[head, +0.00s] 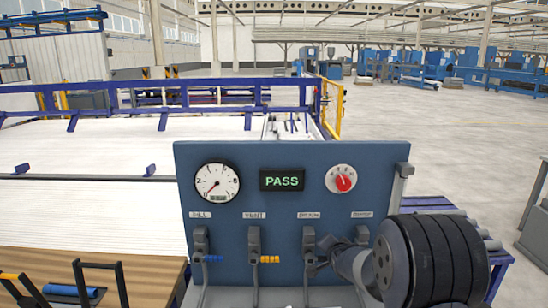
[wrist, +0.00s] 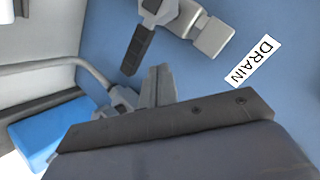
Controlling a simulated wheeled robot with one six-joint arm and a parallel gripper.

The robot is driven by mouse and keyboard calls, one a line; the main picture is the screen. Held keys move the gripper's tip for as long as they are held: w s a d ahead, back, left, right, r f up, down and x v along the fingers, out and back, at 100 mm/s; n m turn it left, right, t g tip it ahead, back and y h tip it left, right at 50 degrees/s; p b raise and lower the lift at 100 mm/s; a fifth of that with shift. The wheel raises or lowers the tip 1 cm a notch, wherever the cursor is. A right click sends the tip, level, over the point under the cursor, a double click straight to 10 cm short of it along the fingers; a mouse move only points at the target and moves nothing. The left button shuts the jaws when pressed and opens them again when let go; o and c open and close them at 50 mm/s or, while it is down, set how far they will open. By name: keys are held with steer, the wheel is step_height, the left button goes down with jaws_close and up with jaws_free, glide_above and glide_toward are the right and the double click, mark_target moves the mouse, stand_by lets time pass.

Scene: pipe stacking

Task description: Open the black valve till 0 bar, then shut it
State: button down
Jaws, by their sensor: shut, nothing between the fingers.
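The black valve lever (wrist: 137,50) sits on a grey valve body by the DRAIN label (wrist: 254,62) in the wrist view. It points to the panel's right, across the pipe. In the head view the drain valve (head: 308,240) is partly covered by my gripper. My gripper (head: 330,243) is in front of the panel's lower right. Its fingers (wrist: 158,88) are shut and empty, apart from the black lever. The pressure gauge (head: 217,182) has its needle at the lower left, near 0. The display (head: 282,181) reads PASS.
A blue lever (head: 213,258) and a yellow lever (head: 270,259) are on the left valves of the blue panel (head: 285,220). A red knob (head: 342,182) is at upper right. My arm covers the panel's lower right corner. A wooden table (head: 130,265) stands at left.

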steer(key=shift+r, duration=0.3)
steer(key=s+b, duration=0.1)
steer(key=s, duration=0.6)
stand_by(0.3)
steer(key=w+p, duration=0.1)
steer(key=w, duration=0.6)
steer(key=shift+f+b, duration=0.4)
steer(key=shift+f, duration=0.15)
steer(key=shift+f, duration=0.1)
